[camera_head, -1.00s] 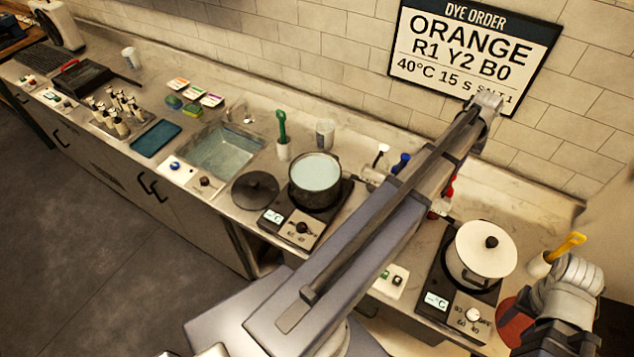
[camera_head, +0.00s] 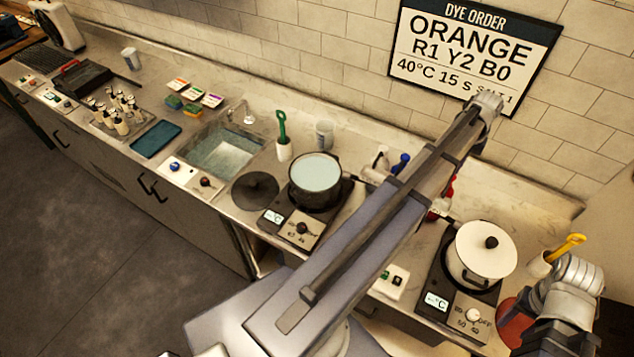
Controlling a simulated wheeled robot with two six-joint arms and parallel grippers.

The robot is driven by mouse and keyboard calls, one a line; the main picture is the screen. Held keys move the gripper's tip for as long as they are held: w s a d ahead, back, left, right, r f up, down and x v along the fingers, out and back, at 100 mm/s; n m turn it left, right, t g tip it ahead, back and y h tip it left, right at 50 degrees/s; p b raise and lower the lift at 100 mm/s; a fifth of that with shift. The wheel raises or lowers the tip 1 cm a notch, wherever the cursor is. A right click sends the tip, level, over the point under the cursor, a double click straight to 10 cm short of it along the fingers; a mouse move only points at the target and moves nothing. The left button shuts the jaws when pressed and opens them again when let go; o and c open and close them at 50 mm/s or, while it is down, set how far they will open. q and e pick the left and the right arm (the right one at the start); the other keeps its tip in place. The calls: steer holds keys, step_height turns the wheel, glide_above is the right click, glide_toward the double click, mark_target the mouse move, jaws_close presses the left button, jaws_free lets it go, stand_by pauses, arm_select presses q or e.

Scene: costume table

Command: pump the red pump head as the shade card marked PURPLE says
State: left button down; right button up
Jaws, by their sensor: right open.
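The red pump (camera_head: 448,190) stands on the counter behind my large arm link. Only slivers of red show, so its head is mostly hidden. A blue pump head (camera_head: 401,162) and a white one (camera_head: 381,155) are left of it. Three shade cards stand behind the basin; the one with a purple band (camera_head: 213,100) is rightmost, its writing too small to read. My right gripper (camera_head: 538,325) is at the lower right, open, seen against a red-brown round mat and apart from the pumps. My left gripper is not in view.
A lidded white pot (camera_head: 485,250) sits on the right hotplate, and an open pot (camera_head: 315,178) on the left one. A black lid (camera_head: 255,190) lies beside it. A wall sign (camera_head: 473,55) reads ORANGE R1 Y2 B0. A yellow-handled tool (camera_head: 567,246) stands near my right wrist.

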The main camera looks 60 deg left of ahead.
arm_select(q)
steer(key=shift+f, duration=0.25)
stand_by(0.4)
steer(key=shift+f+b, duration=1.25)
steer(key=shift+b, duration=0.25)
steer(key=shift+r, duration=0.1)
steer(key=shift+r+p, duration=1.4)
steer(key=shift+p, duration=0.1)
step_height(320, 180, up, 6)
steer(key=p, duration=0.6)
